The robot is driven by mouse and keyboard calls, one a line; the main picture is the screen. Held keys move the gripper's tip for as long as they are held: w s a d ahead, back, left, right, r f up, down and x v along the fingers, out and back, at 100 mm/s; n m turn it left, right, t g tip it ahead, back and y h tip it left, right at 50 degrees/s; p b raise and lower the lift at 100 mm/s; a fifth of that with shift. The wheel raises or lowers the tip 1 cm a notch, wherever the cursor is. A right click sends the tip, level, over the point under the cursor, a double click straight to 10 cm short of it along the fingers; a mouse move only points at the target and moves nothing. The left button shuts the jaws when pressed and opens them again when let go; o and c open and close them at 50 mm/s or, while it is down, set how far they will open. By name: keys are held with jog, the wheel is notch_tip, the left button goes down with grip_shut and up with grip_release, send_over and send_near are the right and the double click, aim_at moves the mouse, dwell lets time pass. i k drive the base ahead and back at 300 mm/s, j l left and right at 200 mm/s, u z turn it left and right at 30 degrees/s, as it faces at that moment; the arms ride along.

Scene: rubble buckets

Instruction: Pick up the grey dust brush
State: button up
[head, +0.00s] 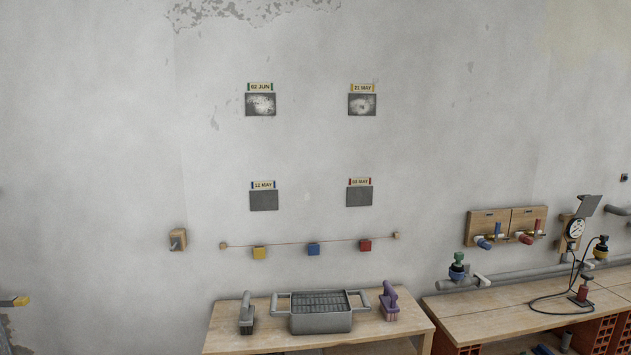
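The grey dust brush (247,315) stands on the left part of the wooden table in the head view. It has a grey handle pointing up and dark bristles below. It is just left of a grey metal basket and looks apart from the basket's body. My gripper is not in view, and nothing is seen touching the brush.
The grey metal basket (320,322) with side handles sits mid-table. A purple brush (389,302) stands to its right. The wooden table (228,341) has bare room at its front left. A second bench (480,325) with pipes and a cable stands at right.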

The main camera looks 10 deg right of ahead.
aim_at(246, 316)
jog(key=i+u, duration=0.15)
jog(key=u, duration=0.6)
jog(key=i+l+u, duration=0.45)
jog(key=i, duration=0.25)
jog(key=i+l+u, duration=0.4)
jog(key=i+l, duration=0.75)
